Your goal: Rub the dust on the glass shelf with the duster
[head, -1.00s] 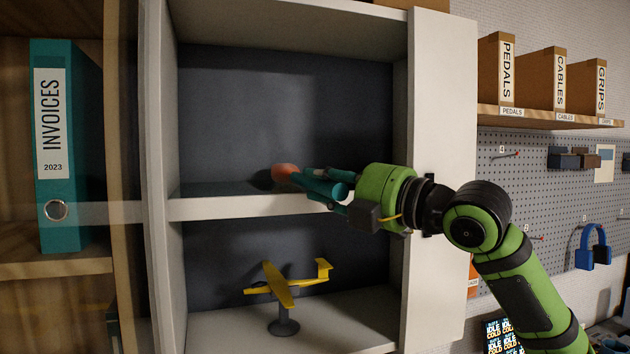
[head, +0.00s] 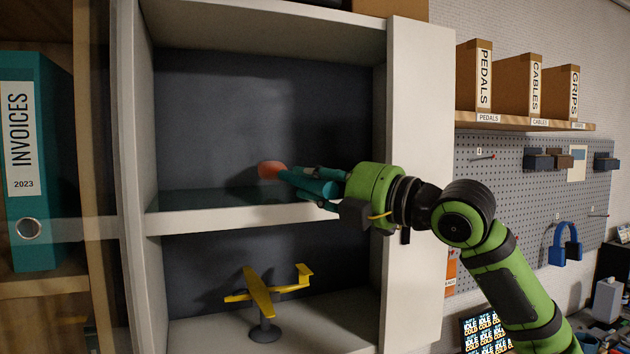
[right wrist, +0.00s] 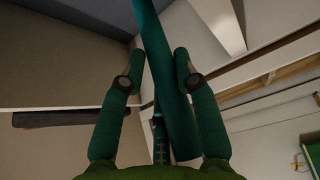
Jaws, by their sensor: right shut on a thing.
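The duster's orange-red head (head: 270,170) sticks out to the left of my right gripper (head: 312,184), inside the upper compartment of the white cabinet. My right gripper is shut on the duster; in the right wrist view its long teal handle (right wrist: 170,90) runs between the two teal fingers. The dark, glossy glass shelf (head: 200,200) lies below the head, behind a white front edge. The head looks slightly above the glass; I cannot tell whether it touches. I cannot make out dust on the glass. The gripper hides the shelf's right part. My left gripper is not in view.
The cabinet's right side panel (head: 418,130) stands close behind my right wrist. A yellow model plane (head: 262,292) on a stand is in the compartment below. A teal binder (head: 35,160) stands at left. The upper compartment's upper space looks empty.

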